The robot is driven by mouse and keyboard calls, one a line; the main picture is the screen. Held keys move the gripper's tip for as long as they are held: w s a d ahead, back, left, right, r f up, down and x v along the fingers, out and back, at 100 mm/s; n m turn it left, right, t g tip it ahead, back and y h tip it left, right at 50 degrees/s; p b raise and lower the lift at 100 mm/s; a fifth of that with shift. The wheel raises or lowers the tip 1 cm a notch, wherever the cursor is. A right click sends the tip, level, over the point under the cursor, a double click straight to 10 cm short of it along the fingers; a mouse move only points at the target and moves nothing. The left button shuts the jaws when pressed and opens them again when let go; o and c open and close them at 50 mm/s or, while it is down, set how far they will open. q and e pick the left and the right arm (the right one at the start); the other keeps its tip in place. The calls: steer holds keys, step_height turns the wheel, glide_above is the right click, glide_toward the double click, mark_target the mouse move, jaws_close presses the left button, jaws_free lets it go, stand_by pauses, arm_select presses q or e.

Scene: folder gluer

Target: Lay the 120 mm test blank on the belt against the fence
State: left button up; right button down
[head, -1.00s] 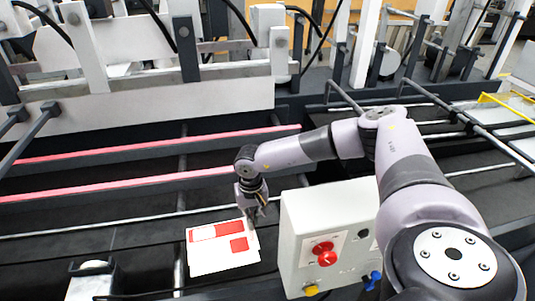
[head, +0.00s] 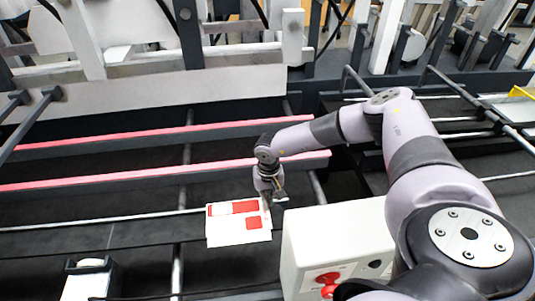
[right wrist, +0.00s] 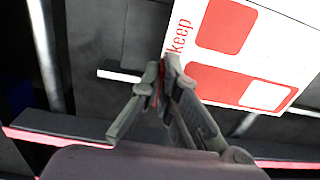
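The test blank (head: 225,236) is a flat white card with red patches, in the middle of the head view, above the dark bed. In the right wrist view the blank (right wrist: 295,45) fills the upper right, with the word "keep" by its edge. My right gripper (head: 268,198) is at the blank's right edge; in the wrist view its fingertips (right wrist: 165,72) are closed together on the blank's corner. Two long red belt strips (head: 110,179) run beyond the blank, which is apart from them. A long pale plate (head: 150,102) stands behind; I cannot tell whether it is the fence. My left gripper is not in view.
A pale control box (head: 330,240) with a red button stands close to the right of the blank, under my right arm. A dark holder with a white top (head: 88,285) is at lower left. Thin metal rods (head: 110,224) cross the bed.

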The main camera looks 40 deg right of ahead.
steer(key=shift+s+f, duration=0.1)
steer(key=shift+f, duration=0.75)
step_height(320, 180, down, 2)
steer(key=shift+a+f+b, duration=0.15)
steer(key=shift+b, duration=0.7)
steer(key=shift+f, duration=0.3)
arm_select(q)
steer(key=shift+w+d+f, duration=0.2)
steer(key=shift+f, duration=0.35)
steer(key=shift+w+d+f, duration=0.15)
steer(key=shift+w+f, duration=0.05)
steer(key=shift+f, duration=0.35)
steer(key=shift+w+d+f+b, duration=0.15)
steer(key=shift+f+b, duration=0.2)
steer(key=shift+b, duration=0.2)
arm_select(e)
steer(key=shift+w+d, duration=0.2)
steer(key=shift+w, duration=0.05)
steer(key=c, duration=2.3)
jaws_free()
steer(key=o, duration=0.6)
